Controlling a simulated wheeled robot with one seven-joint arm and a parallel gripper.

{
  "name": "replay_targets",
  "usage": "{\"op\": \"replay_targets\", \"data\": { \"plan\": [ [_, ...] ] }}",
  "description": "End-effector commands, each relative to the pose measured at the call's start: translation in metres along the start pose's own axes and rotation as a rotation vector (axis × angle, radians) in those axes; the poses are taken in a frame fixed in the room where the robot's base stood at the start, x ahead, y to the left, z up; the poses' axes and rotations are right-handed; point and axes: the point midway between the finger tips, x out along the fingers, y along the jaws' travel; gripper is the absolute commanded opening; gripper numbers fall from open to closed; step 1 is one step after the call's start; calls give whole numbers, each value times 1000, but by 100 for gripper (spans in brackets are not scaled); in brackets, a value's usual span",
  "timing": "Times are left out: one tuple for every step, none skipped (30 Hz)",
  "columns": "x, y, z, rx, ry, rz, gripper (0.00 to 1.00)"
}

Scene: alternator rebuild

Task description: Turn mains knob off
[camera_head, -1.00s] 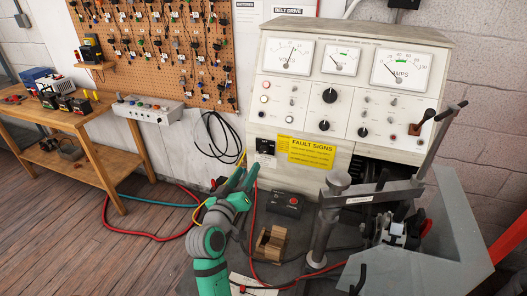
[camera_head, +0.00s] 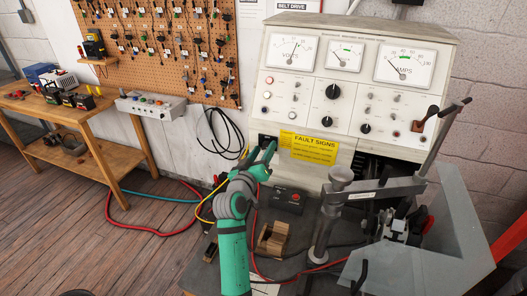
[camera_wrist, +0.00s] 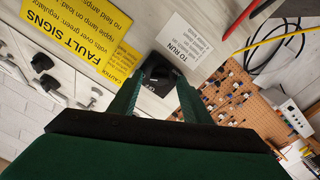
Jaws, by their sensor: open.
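The mains knob is black, on a small black plate (camera_head: 266,139) left of the yellow fault signs label on the test bench's front. In the head view my gripper mostly hides it. In the wrist view the black knob (camera_wrist: 158,72) shows just ahead of and between the two fingers. My gripper (camera_head: 265,151) reaches up to the plate in the head view. In the wrist view my gripper (camera_wrist: 160,88) is open, one finger on each side of the knob. I cannot tell whether the fingers touch it.
The yellow fault signs label (camera_head: 308,148) is just right of the plate. A metal post with a clamp arm (camera_head: 340,188) stands right. Red and yellow cables run nearby.

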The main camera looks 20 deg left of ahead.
Motion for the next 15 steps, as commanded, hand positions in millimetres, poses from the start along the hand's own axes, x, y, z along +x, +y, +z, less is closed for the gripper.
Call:
{"op": "replay_targets", "data": {
  "plan": [
    [0, 0, 0, 0, 0, 0, 39],
    [0, 0, 0, 0, 0, 0, 32],
    [0, 0, 0, 0, 0, 0, 22],
    [0, 0, 0, 0, 0, 0, 15],
    [0, 1, 1, 0, -1, 1, 8],
    [1, 2, 1, 0, -1, 2, 2],
    [1, 3, 2, 0, -2, 3, 2],
    [1, 3, 2, 0, -2, 4, 2],
    [2, 4, 3, 0, -3, 4, 3],
    [0, -3, -1, 0, 0, -1, 3],
    [1, 0, 0, 0, -1, 1, 3],
    [1, 1, 2, -2, -2, 2, 3],
    [1, 2, 2, -4, -2, 2, 3],
    [1, 2, 2, -7, -2, 3, 3],
    [1, 3, 3, -13, -3, 3, 2]
  ]
}}
